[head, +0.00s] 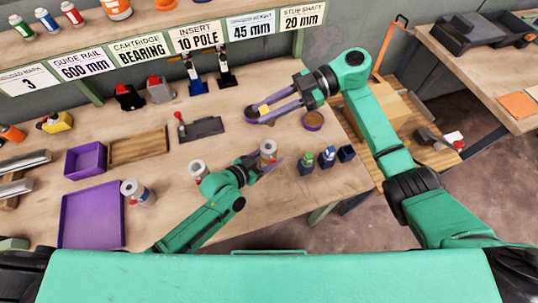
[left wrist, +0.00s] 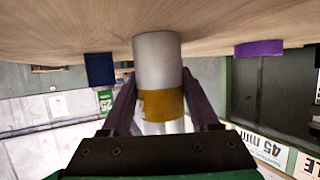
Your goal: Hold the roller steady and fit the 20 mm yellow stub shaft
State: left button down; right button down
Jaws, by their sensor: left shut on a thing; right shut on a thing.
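My left gripper (head: 270,163) is shut on a roller (head: 268,150), a grey-white cylinder. In the left wrist view the roller (left wrist: 158,65) stands between the two fingers, with an ochre band (left wrist: 163,104) at their level. My right gripper (head: 262,112) is farther back on the bench, above and apart from the roller. It is shut on a small yellow piece (head: 264,109), which looks like the stub shaft. The fingers hide most of it, so its size cannot be told. The sign reading "STUB SHAFT 20 mm" (head: 303,18) hangs at the back right.
Two more rollers (head: 198,171) (head: 138,192) stand to the left. A dark fixture with a red knob (head: 201,128) lies mid-bench. Purple trays (head: 92,215) are at the left.

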aim_at(271, 126)
jog(key=shift+a+f+m+t+y, duration=0.15)
jog(key=shift+f+m+t+y, duration=0.35)
jog(key=shift+m+t, duration=0.3)
jog(key=shift+w+f+m+t+y, duration=0.1)
jog(key=shift+f+m+t+y, duration=0.15)
jog(key=shift+m+t+y, duration=0.6)
jog(key=m+t, duration=0.2)
jog(key=shift+f+m, duration=0.15)
jog(key=shift+m, duration=0.2)
jog(key=m+t, duration=0.1)
jog(key=d+m+t+y, duration=0.1)
jog(key=t, duration=0.1)
jog(key=shift+w+d+m+t, duration=0.1)
jog(key=shift+w+m+t, duration=0.05)
jog(key=shift+m+t, duration=0.15)
jog(key=shift+f, duration=0.1)
jog(key=shift+f, duration=2.9)
jog(key=shift+f, duration=1.2)
